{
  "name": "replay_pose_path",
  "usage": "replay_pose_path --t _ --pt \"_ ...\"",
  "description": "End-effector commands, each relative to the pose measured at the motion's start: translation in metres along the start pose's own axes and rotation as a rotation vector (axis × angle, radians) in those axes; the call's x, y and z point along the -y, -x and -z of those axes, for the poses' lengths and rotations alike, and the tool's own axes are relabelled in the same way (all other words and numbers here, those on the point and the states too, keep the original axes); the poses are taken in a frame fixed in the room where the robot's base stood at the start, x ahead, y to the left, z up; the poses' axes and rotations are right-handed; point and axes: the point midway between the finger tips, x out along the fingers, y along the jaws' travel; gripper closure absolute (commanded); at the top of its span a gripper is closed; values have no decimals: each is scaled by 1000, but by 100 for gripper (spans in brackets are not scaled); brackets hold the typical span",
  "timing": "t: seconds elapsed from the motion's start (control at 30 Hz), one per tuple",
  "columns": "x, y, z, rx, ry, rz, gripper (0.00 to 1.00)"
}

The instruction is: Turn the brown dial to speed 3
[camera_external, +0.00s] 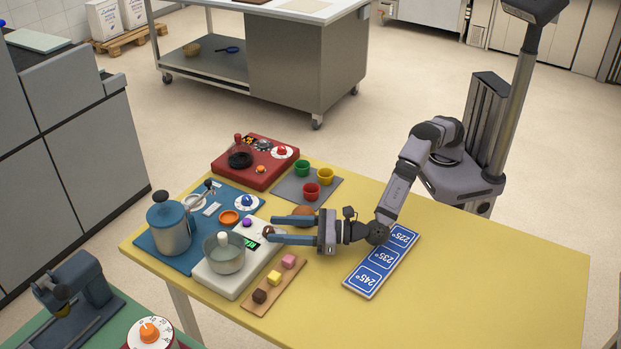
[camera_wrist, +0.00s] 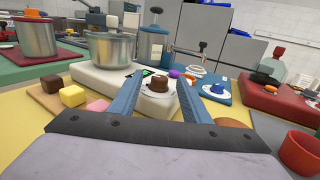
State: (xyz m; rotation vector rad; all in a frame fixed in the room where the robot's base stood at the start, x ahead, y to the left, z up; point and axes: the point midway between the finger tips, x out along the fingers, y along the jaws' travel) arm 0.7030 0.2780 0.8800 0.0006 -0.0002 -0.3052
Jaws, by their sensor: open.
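The brown dial (camera_wrist: 157,84) stands on a round base on the white appliance (camera_wrist: 92,78), ahead of my gripper in the wrist view. In the external view the dial (camera_external: 268,231) is small and partly hidden by the fingers. My gripper (camera_external: 271,228) is open, its two blue fingers reaching left to either side of the dial. In the wrist view the gripper (camera_wrist: 160,92) frames the dial between its fingers; I cannot tell whether either finger touches it. The appliance also shows in the external view (camera_external: 229,288), with a metal pot (camera_external: 224,256) and a green display (camera_external: 251,244). The speed marks are not readable.
A purple button (camera_external: 247,222) lies behind the dial, and a brown ball (camera_external: 303,211) sits close behind the fingers. A wooden board (camera_external: 261,304) with several small cubes lies in front. Blue and red (camera_external: 264,179) appliances stand further back. The yellow table's right side is clear.

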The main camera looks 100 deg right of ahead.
Motion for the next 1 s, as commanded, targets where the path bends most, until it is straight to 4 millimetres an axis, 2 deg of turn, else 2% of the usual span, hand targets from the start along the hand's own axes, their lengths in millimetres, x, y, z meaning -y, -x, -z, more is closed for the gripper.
replay_pose_path --t 0.2,0.5,0.7,1.0 --pt "0 -14 0 -1 1 0 57" --pt "0 -15 0 0 1 0 57" --pt "0 -15 0 0 1 0 97" --pt "-2 -16 0 8 -2 32 97"
